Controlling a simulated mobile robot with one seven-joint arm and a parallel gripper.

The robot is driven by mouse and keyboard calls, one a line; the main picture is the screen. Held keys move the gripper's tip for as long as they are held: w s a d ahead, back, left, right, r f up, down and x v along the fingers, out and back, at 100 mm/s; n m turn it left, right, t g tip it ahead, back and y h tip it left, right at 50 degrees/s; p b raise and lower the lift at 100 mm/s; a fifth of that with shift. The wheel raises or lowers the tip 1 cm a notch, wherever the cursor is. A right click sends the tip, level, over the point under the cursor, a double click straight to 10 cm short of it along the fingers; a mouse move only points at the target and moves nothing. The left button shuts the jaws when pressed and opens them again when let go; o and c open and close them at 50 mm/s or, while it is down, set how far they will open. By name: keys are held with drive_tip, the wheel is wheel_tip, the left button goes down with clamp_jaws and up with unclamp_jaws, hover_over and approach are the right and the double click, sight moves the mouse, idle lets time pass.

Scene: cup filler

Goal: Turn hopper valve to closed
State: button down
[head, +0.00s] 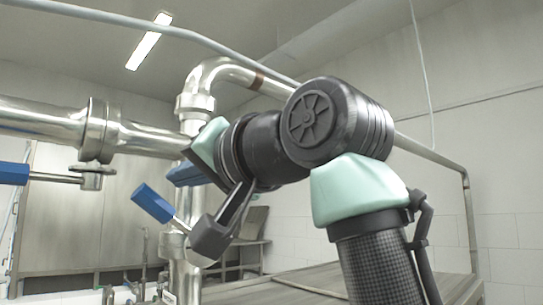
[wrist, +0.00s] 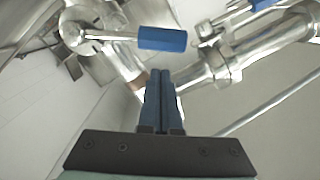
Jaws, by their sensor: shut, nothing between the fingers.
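Two valve handles with blue grips show in the head view: one (head: 153,203) at lower middle, tilted on a metal stem by the vertical pipe, and one (head: 14,173) at the left edge, roughly level under the horizontal pipe. I cannot tell which belongs to the hopper valve. In the wrist view, a blue handle (wrist: 162,39) lies crosswise just beyond my gripper (wrist: 161,73), its metal stem running left. Another blue handle (wrist: 262,4) is cut off at the top right. My gripper's fingers are together and empty. Contact with the nearer handle is not visible.
Shiny steel pipes (head: 45,118) run across the left and bend upward at the centre. A thin grey rail (head: 440,158) slopes down to the right. A flat-topped table (head: 300,285) is low behind my arm. The right side is open.

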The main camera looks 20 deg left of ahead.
sight(157, 202)
drive_tip(key=shift+s+a+f, duration=0.25)
drive_tip(key=shift+a+f, duration=0.05)
drive_tip(key=shift+f, duration=0.35)
drive_tip(key=shift+f, duration=0.1)
drive_tip(key=shift+s+f+n, duration=0.15)
drive_tip(key=shift+s+n, duration=0.1)
drive_tip(key=shift+n, duration=0.05)
drive_tip(key=shift+s+a+f, duration=0.1)
drive_tip(key=shift+s+a+f+n+b, duration=0.2)
drive_tip(key=shift+s+f+n+b, duration=0.35)
drive_tip(key=shift+n+b, duration=0.35)
drive_tip(key=shift+s+a+f+n+b, duration=0.1)
drive_tip(key=shift+s+f+n+b, duration=0.15)
drive_tip(key=shift+f+n+b, duration=0.35)
drive_tip(key=shift+s+a+f+n+b, duration=0.15)
drive_tip(key=shift+s+f+n+b, duration=0.1)
drive_tip(key=shift+f+n+b, duration=0.3)
drive_tip(key=shift+s+a+f+n+b, duration=0.1)
drive_tip(key=shift+s+f+n+b, duration=0.15)
drive_tip(key=shift+f+n+b, duration=0.35)
drive_tip(key=shift+f, duration=0.2)
drive_tip(key=shift+r, duration=0.1)
